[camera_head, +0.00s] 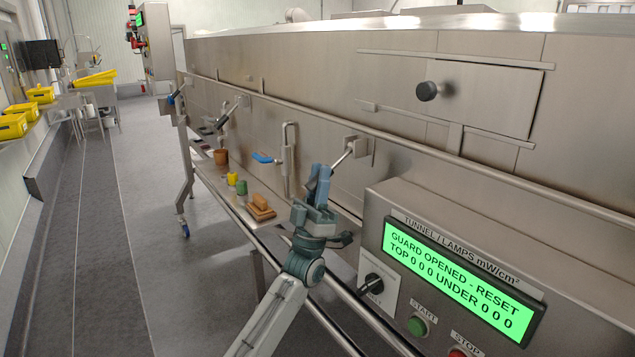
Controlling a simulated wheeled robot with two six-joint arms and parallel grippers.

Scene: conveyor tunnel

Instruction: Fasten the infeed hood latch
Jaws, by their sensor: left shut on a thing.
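A latch on the steel tunnel side has a bracket (357,148), a short metal rod and a blue grip (321,178). Its rod slopes down and left from the bracket to the grip. My left gripper (317,201) is shut on the lower part of the blue grip. Its fingers hide part of the grip. Another blue-ended lever (264,157) sticks out to the left beside an upright metal handle (290,160). I cannot tell from this view whether the held latch is engaged. My right gripper is not in view.
A control panel (378,215) at the right front reads "GUARD OPENED - RESET". A narrow ledge bears a brown wooden block (261,208), a green cup (241,187), a yellow cup (233,178) and a brown pot (221,157). Rails run below. The floor (145,190) at left is clear.

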